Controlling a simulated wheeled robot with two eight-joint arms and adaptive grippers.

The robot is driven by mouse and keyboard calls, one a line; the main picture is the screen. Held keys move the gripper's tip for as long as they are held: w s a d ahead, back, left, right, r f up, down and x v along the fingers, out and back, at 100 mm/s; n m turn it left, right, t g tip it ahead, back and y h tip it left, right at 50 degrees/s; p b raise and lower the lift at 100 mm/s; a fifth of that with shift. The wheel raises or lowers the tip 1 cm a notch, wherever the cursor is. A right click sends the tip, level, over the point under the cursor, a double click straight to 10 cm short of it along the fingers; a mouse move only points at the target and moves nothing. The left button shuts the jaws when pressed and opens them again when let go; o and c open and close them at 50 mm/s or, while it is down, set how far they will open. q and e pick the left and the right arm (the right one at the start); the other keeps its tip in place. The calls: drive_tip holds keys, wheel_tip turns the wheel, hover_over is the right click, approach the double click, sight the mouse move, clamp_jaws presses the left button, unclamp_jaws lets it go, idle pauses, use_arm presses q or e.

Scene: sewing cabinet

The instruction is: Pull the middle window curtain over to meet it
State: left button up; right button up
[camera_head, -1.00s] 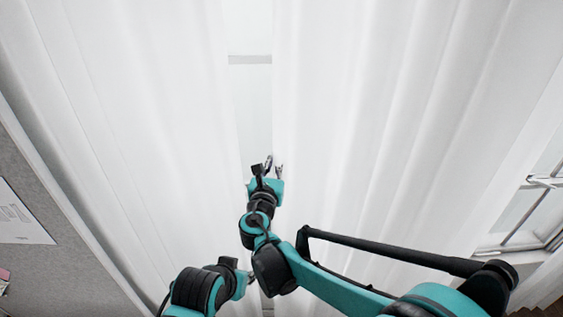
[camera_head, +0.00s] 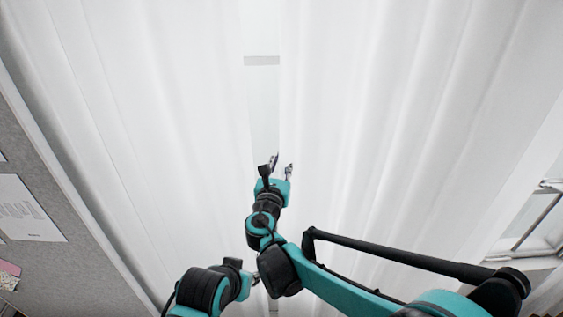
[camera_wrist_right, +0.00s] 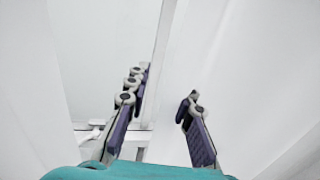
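Two white curtains hang in the head view, a left one (camera_head: 150,130) and a right one (camera_head: 370,120). A narrow upright gap between them shows pale window glass (camera_head: 262,110). My right gripper (camera_head: 281,166) is at the lower end of this gap, by the right curtain's edge. In the right wrist view its two fingers (camera_wrist_right: 163,105) stand apart, with that curtain's edge showing between or behind them. I cannot tell whether they touch the cloth. My left gripper (camera_head: 246,284) is low in the head view, in front of the curtains; its fingers are not clear.
A grey pinboard (camera_head: 60,262) with a paper sheet (camera_head: 28,210) is at the left. An uncovered window with a white frame (camera_head: 535,225) shows at the right, beyond the right curtain. In the wrist view, white window bars (camera_wrist_right: 100,130) show behind the fingers.

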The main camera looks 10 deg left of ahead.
wheel_tip(320, 180, up, 10)
idle(0.4)
wheel_tip(320, 180, down, 10)
idle(0.6)
